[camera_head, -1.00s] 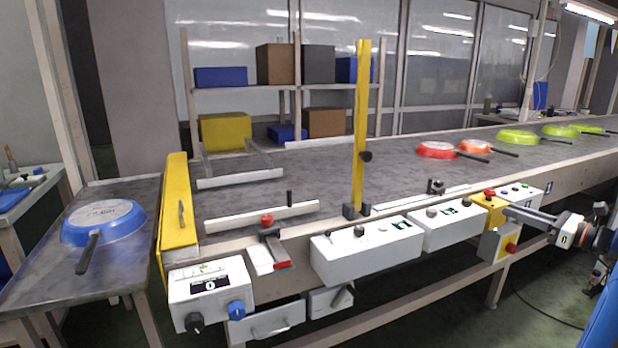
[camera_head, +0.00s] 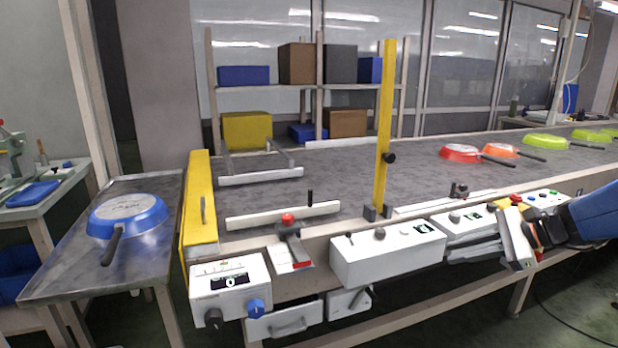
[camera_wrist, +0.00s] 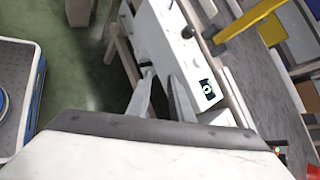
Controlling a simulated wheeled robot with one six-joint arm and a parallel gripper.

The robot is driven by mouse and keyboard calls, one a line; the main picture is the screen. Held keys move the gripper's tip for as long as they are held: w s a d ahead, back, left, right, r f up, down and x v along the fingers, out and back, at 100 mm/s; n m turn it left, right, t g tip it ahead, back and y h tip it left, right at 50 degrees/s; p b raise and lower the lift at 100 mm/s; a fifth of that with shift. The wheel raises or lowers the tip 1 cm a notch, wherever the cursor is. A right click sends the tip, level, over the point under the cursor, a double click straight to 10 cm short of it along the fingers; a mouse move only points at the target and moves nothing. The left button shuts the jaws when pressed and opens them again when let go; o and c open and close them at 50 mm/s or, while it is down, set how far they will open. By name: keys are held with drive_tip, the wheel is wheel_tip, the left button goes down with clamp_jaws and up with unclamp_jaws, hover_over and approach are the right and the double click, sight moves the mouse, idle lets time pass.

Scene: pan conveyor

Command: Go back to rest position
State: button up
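My gripper (camera_head: 452,252) hangs in front of the conveyor's white control boxes, at the right of the head view, with its fingers pointing left. In the wrist view my gripper (camera_wrist: 162,78) shows two grey fingers with a gap between them and nothing held. It is open and empty. A blue pan (camera_head: 140,219) lies upside down on the grey side table (camera_head: 62,270) at the left, its dark handle toward the front, far from my gripper.
A red pan (camera_head: 459,154), an orange pan (camera_head: 498,150) and green pans (camera_head: 545,142) lie on the conveyor (camera_head: 345,180). A yellow post (camera_head: 385,130) and yellow guard (camera_head: 199,205) stand on it. A white control box (camera_head: 388,257) is close to my gripper. Floor is free in front.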

drive_tip(key=s+a+f+n+h, duration=0.2)
drive_tip(key=s+n+h, duration=0.1)
drive_tip(key=s+n, duration=0.3)
drive_tip(key=s+a+f+n+h, duration=0.2)
drive_tip(key=s+n, duration=0.4)
drive_tip(key=s, duration=0.3)
drive_tip(key=s+a+f+n+g+h, duration=0.1)
drive_tip(key=s+a+f+n+h, duration=0.1)
drive_tip(key=s+n, duration=0.4)
drive_tip(key=shift+s+a+f+h, duration=0.35)
drive_tip(key=shift+s+a+h, duration=0.4)
drive_tip(key=shift+h, duration=0.45)
drive_tip(key=shift+s+d, duration=0.1)
